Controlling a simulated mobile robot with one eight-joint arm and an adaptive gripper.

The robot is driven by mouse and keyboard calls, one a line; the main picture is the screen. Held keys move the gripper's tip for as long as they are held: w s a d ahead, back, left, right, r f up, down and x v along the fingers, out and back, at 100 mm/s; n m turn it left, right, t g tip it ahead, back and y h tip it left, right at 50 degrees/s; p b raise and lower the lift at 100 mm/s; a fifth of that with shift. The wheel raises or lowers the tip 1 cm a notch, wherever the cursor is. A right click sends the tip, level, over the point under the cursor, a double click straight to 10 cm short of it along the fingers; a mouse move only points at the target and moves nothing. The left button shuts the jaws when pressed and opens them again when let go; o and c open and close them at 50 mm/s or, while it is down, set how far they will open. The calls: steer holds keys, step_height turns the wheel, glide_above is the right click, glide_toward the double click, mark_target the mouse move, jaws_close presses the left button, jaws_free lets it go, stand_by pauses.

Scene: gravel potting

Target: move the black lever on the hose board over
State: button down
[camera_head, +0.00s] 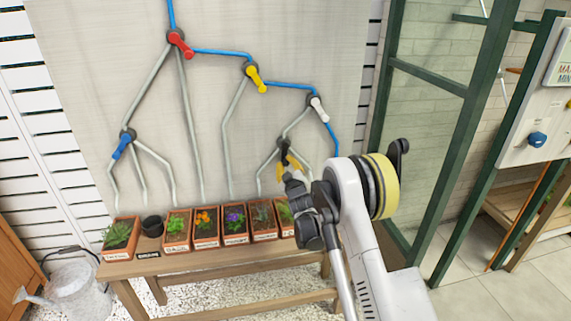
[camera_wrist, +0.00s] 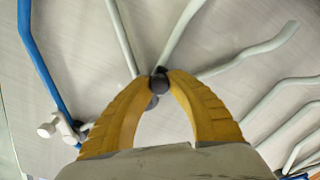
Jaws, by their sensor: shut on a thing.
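The hose board (camera_head: 85,55) is a pale upright panel with branching hoses and coloured levers. The black lever (camera_head: 282,145) sits at the lower right junction, where a grey hose splits into branches. My gripper (camera_head: 288,163) reaches it from below, and its yellow fingers partly hide it. In the wrist view, the fingertips of my gripper (camera_wrist: 159,76) are shut on the dark knob of the black lever (camera_wrist: 159,85). Grey hoses run out from behind it. The lever's exact angle is hard to tell.
Other levers are red (camera_head: 180,43), yellow (camera_head: 256,78), white (camera_head: 318,107) and blue (camera_head: 122,147). Below stands a wooden bench (camera_head: 190,264) with several potted plants, some close under my gripper. A watering can (camera_head: 75,290) is at lower left. A green-framed glass partition (camera_head: 430,80) stands right.

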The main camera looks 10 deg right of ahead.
steer(key=shift+d+n, duration=0.15)
steer(key=shift+n, duration=0.15)
steer(key=c, duration=1.2)
jaws_free()
steer(key=shift+c, duration=0.2)
steer(key=s, duration=1.2)
